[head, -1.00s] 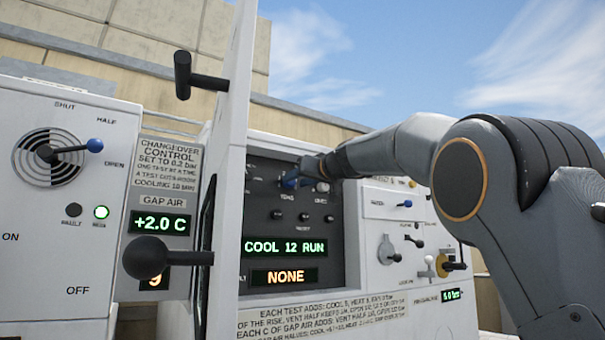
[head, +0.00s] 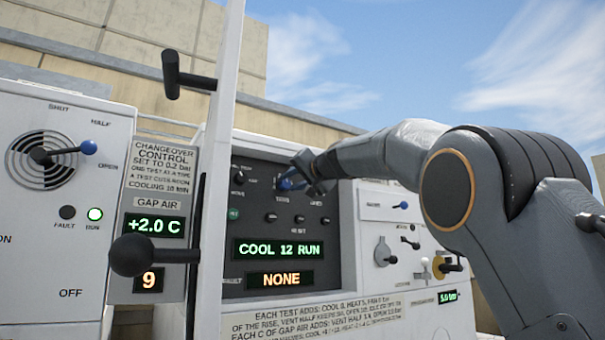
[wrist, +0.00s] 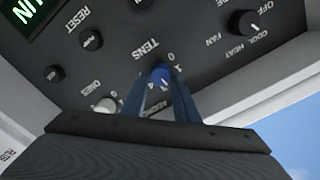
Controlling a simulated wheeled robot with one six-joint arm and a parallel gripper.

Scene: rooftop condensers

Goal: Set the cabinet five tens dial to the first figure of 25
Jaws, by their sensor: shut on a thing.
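My gripper (wrist: 160,92) is shut on the dial, one finger on each side. In the head view my gripper (head: 302,178) is at the panel's upper right, and only a little of the blue dial (head: 286,184) shows there. The dial's exact pointer setting cannot be read. The panel's green display (head: 281,249) reads COOL 12 RUN.
A pale ones knob (wrist: 105,105) is close beside the tens dial. A mode knob (wrist: 243,23) and a reset button (wrist: 92,40) are farther off. An open white door (head: 224,150) with black handles stands left of the panel. An amber display (head: 281,280) reads NONE.

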